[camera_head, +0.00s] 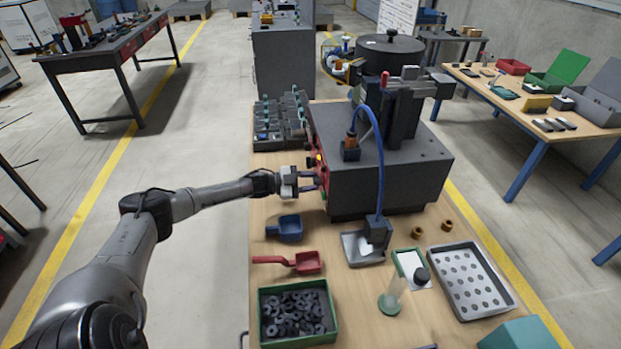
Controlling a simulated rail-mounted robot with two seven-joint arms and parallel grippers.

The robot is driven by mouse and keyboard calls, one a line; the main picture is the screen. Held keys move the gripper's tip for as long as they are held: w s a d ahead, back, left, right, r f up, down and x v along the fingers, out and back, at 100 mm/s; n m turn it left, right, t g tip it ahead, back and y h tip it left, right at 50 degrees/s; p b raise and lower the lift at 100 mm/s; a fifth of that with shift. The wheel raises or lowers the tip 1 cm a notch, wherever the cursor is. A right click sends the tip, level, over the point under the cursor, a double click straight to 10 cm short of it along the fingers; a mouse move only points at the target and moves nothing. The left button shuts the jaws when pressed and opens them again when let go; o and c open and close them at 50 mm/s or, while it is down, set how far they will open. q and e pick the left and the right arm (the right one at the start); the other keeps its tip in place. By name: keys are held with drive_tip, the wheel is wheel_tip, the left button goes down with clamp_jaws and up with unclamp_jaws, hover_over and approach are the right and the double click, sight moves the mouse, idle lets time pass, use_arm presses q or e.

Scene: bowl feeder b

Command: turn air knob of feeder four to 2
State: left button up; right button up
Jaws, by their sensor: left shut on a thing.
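The feeder (385,180) is a dark grey box on the wooden table, with a round dark bowl (388,52) above it and a blue hose running down its front. Its left face carries a control panel with red and yellow parts (319,158). My left gripper (317,182) reaches in from the left and is shut on a small knob at the lower part of this panel. The fingers hide most of the knob, and its pointer and scale are too small to read. My right gripper is not in view.
Blue (288,227) and red (308,262) scoops and a green bin (328,335) of dark rings lie in front of the feeder. A metal tray (503,300) is at the right. Racks of dark parts (268,143) stand behind my gripper.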

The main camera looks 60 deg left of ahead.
use_arm(q)
drive_tip(key=shift+r+m+y+p, duration=0.15)
drive_tip(key=shift+m+p, duration=0.35)
drive_tip(key=shift+m, duration=2.8)
drive_tip(key=shift+f+m+y+p, duration=0.1)
drive_tip(key=shift+m+y+p, duration=0.25)
drive_tip(key=shift+m, duration=2.95)
drive_tip(key=o, duration=0.9)
drive_tip(key=shift+p+v, duration=1.65)
drive_tip(key=shift+v, duration=5.25)
